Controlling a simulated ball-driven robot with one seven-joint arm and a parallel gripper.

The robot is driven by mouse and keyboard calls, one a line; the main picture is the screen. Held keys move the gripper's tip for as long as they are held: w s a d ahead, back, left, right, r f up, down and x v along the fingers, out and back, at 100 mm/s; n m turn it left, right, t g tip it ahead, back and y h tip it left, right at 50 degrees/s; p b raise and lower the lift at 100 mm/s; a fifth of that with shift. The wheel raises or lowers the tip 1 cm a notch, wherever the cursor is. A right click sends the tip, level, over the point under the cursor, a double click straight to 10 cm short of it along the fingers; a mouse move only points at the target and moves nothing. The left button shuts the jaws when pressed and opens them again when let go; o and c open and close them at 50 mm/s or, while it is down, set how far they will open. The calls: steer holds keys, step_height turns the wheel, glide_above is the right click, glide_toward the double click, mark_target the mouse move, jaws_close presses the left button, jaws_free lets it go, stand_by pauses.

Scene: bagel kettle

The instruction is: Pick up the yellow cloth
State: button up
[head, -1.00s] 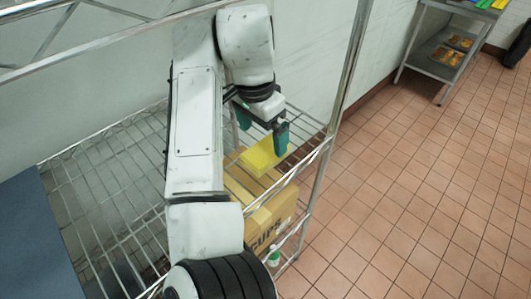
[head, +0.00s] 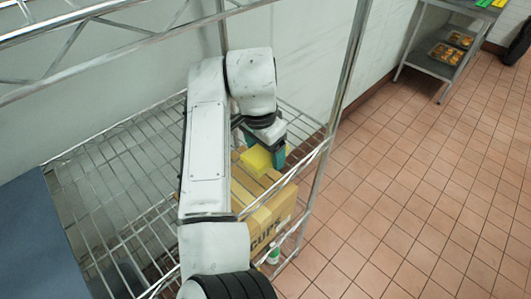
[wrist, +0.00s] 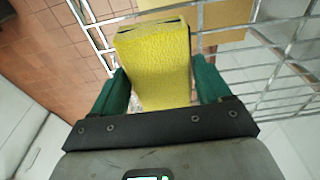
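The yellow cloth (head: 256,161) is a thick, folded block. In the head view it is over the cardboard box on the wire shelf, with one side partly hidden by my gripper. In the wrist view the cloth (wrist: 155,65) fills the space between my two green fingers, its far end pointing away from the palm. My gripper (head: 265,154) points down over the box. In the wrist view the gripper (wrist: 160,88) has a finger against each side of the cloth. The cloth looks clear of the box, though the gap is hard to judge.
The cardboard box (head: 270,217) stands by the right side of the wire shelf (head: 115,200). A metal post (head: 340,100) and rails are close to my arm. A small green-and-white bottle (head: 273,254) is below. Open tiled floor (head: 420,190) lies to the right.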

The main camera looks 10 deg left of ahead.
steer(key=c, duration=0.5)
steer(key=shift+r, duration=0.1)
steer(key=shift+c, duration=0.2)
steer(key=shift+r, duration=0.5)
step_height(320, 180, up, 2)
steer(key=shift+w+r+b, duration=0.1)
steer(key=shift+b, duration=0.5)
steer(key=s+d, duration=1.1)
steer(key=d, duration=0.3)
steer(key=shift+s+p, duration=0.15)
steer(key=shift+p, duration=0.2)
steer(key=shift+d+r, duration=0.1)
